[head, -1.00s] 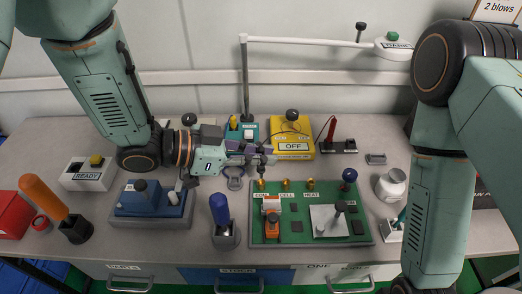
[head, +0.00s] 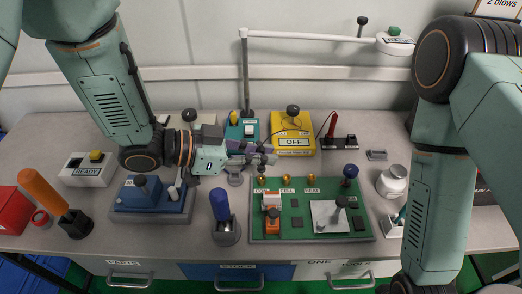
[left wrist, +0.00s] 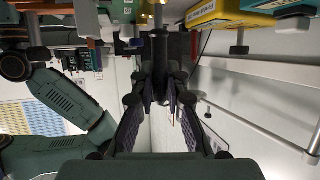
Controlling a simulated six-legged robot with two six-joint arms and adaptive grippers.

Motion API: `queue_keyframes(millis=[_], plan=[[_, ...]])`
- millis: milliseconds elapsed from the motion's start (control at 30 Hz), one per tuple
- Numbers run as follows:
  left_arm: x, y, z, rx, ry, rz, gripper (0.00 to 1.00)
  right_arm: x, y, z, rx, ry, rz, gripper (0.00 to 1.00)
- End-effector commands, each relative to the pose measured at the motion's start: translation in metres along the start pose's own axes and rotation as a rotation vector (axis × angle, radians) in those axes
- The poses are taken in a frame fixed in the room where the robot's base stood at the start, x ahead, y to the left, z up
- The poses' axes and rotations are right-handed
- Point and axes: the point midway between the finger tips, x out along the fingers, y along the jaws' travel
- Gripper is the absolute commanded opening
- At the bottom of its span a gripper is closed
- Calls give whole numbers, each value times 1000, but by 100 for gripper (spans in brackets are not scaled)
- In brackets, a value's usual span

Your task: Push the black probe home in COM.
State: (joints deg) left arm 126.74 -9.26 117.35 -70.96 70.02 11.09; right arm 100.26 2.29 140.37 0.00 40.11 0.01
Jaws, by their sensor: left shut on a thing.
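My left gripper (head: 264,160) reaches in from the left, over the back edge of the green circuit board (head: 280,228). It is shut on the black probe (head: 261,170), which stands roughly upright above the brass COM socket (head: 261,182). In the left wrist view the dark probe (left wrist: 160,85) sits between the fingers, with a brass socket (left wrist: 158,18) in line with its end. How deep the tip sits in COM is hard to tell. The CELL socket (head: 286,181) and HEAT socket (head: 311,181) stand to the right. My right gripper is out of view.
The yellow meter (head: 310,149) reading OFF stands behind the board. A red probe (head: 331,126) stands in a black holder to its right. A blue-handled tool (head: 220,204) stands left of the board, and a dark blue knob (head: 350,171) at its back right.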

Motion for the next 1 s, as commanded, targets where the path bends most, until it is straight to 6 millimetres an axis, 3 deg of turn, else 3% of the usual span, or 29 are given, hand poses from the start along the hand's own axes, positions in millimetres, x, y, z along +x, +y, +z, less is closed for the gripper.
queue_keyframes(millis=[967,1000], plan=[[5,0,14,-1,-1,0,0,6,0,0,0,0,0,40],[5,0,14,-1,-1,0,16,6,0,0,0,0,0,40]])
